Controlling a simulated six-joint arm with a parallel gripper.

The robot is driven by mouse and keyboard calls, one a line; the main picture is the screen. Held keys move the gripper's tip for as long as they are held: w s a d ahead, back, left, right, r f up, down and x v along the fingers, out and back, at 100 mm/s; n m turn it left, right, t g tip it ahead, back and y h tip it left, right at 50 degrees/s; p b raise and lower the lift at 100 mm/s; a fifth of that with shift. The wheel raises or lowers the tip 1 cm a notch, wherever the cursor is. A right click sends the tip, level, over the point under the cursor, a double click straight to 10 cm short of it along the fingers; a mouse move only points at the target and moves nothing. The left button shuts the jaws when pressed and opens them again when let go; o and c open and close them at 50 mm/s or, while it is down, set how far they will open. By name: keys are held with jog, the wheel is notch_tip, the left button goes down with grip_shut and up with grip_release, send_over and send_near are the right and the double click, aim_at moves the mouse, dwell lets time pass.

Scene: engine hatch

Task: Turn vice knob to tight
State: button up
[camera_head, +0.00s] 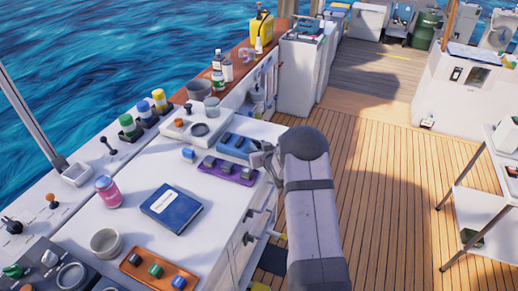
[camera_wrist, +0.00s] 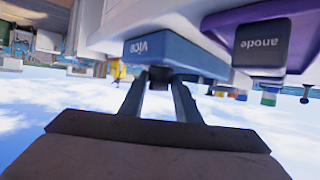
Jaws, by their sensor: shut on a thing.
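My gripper (camera_wrist: 160,82) has its two fingers on either side of a small dark knob (camera_wrist: 160,74) just below the blue panel (camera_wrist: 160,50) labelled "vice" in the wrist view. The label shows upside down. The fingers are shut on this knob, and they hide much of it. In the head view the blue panel (camera_head: 236,144) lies on the white console, and my gripper (camera_head: 262,158) is at its right end. The head view does not show the knob clearly, and I cannot tell how far it is turned.
A purple panel (camera_head: 245,176) sits beside the blue one; its dark block marked "anode" (camera_wrist: 262,45) is close to the right of my gripper in the wrist view. A blue book (camera_head: 171,208) and a pink jar (camera_head: 108,191) stand on the console. The wooden deck (camera_head: 385,190) is open at right.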

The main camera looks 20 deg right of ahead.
jog(key=shift+w+a+f+m+h+b, duration=0.1)
jog(key=shift+a+m+h+b, duration=0.05)
jog(key=shift+m+h+b, duration=0.5)
jog(key=shift+a+f+m+h+b, duration=0.15)
jog(key=shift+m+h+b, duration=0.3)
jog(key=shift+h+b, duration=0.3)
jog(key=shift+a+r+m+g+h, duration=0.15)
jog(key=shift+r+m+g+h, duration=0.1)
jog(key=shift+m+g+h, duration=0.25)
jog(key=shift+w+a+r+m+g+h+p, duration=0.1)
jog(key=shift+m+g+h+p, duration=0.15)
jog(key=shift+m+h, duration=0.2)
jog(key=shift+r+m+g+h+p, duration=0.1)
jog(key=shift+m+g+h+p, duration=0.05)
jog(key=shift+m+h+p, duration=0.25)
jog(key=shift+w+a+f+m+g+h+p, duration=0.1)
jog(key=shift+m+g+h+p, duration=0.7)
jog(key=shift+m+h+p, duration=0.5)
jog(key=shift+m, duration=0.25)
jog(key=o, duration=1)
jog(key=shift+o, duration=0.2)
